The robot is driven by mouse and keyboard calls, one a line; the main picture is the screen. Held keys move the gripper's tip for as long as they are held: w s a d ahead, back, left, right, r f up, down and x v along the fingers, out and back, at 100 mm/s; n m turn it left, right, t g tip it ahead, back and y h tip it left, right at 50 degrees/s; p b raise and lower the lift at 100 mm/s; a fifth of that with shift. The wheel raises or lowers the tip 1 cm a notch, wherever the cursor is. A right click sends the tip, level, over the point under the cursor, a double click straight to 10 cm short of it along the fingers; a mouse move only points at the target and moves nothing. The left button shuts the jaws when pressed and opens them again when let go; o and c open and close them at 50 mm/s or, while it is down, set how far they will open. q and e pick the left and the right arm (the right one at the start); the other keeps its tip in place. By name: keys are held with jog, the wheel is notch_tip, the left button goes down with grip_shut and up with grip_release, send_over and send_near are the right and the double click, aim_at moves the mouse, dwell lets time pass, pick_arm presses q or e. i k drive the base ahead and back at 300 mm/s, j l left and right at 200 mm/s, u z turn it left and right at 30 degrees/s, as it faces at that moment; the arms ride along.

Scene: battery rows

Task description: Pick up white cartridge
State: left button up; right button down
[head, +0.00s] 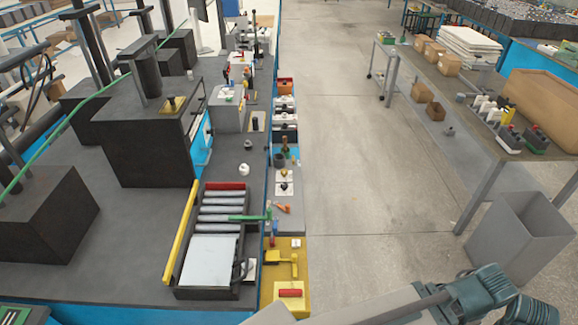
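Several small white upright pieces (487,107) stand close together on the right-hand table, among dark and yellow ones; they are too small to tell which is a cartridge. Dark grey holders (508,139) with small coloured tops stand just in front of them. A separate small white piece (244,170) stands on the left dark bench. A part of my arm shows at the bottom right, below the right-hand table and apart from everything on it. Neither gripper's fingers are in view.
The right-hand table (445,88) also bears brown boxes (422,92) and a large brown carton (541,100). A grey bin (515,232) stands on the floor before it. The left bench holds a roller tray (222,217) and dark machines. The floor (345,150) between is clear.

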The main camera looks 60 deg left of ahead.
aim_at(244, 169)
jog(key=i+l, duration=0.1)
jog(key=i, duration=0.3)
jog(key=i+l, duration=0.1)
jog(key=i, duration=0.3)
jog(key=i+j+u, duration=0.15)
jog(key=i+u, duration=0.8)
jog(key=i+l+u, duration=0.2)
jog(key=i+u, duration=0.25)
jog(key=i+j+u, duration=0.15)
jog(key=u, duration=0.35)
jog(key=i+u, duration=0.3)
jog(key=u, duration=0.15)
jog(key=i+u, duration=0.25)
jog(key=u, duration=0.25)
jog(key=i+u, duration=0.2)
jog(key=u, duration=0.3)
jog(key=i+l+u, duration=0.1)
jog(key=i+u, duration=0.25)
